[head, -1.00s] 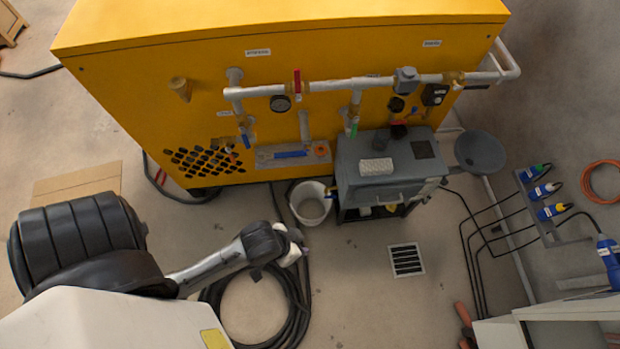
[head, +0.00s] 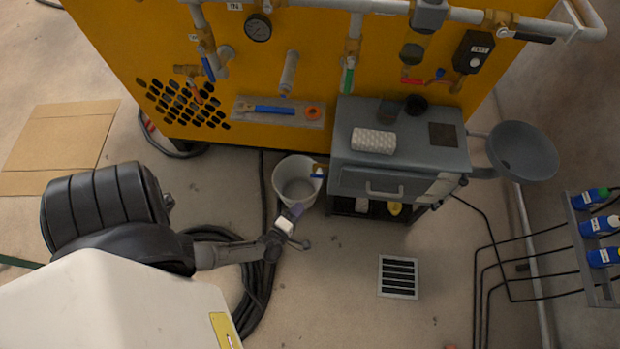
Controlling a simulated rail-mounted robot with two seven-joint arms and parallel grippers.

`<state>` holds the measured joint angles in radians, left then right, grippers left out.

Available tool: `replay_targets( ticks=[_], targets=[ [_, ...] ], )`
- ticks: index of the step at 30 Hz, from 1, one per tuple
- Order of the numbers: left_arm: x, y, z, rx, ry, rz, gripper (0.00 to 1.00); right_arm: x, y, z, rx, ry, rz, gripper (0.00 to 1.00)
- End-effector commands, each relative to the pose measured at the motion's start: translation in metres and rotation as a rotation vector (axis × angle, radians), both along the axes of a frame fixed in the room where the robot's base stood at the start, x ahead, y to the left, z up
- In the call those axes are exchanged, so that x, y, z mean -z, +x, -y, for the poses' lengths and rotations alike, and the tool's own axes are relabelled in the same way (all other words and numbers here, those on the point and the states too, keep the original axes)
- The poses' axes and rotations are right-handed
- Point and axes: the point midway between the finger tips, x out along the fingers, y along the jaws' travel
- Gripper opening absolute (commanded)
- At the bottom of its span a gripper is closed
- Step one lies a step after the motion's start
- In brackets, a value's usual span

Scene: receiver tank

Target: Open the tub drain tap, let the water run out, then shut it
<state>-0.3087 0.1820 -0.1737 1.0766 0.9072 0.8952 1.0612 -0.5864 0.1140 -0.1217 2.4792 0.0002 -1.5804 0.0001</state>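A small tap with a blue handle (head: 318,176) sticks out of the left side of the grey tub cabinet (head: 399,184), over the right rim of a white bucket (head: 279,199). The handle's exact angle is too small to read. The bucket stands on the floor and its inside looks pale; I cannot tell whether it holds water. My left gripper (head: 297,211) is just in front of the bucket, below the tap in the picture and apart from the handle. Its fingers are too small to show a gap. My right gripper is not in view.
A yellow machine (head: 345,130) with pipes and valves stands behind. A black hose (head: 252,300) coils on the floor near my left arm. A floor drain grate (head: 398,277) lies right of it. A cardboard sheet (head: 62,145) lies at left. A round grey basin (head: 522,152) is at right.

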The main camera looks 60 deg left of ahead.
Motion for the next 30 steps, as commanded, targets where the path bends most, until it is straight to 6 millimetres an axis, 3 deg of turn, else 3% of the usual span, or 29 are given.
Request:
replay_targets(
  ticks=[2, 8, 24, 30],
  targets=[
    [0.013, -0.008, -0.011, -0.05, -0.001, 0.033, 0.36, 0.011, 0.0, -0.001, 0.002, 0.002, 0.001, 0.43],
    [0.019, -0.012, -0.026, -0.106, 0.0, 0.076, 0.36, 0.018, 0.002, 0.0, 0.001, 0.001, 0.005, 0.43],
    [0.02, 0.066, -0.076, -0.108, 0.001, 0.079, 0.36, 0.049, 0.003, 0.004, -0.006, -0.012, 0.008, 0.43],
    [0.019, 0.086, -0.089, -0.108, 0.001, 0.077, 0.36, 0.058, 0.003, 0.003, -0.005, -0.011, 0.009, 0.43]
  ],
)
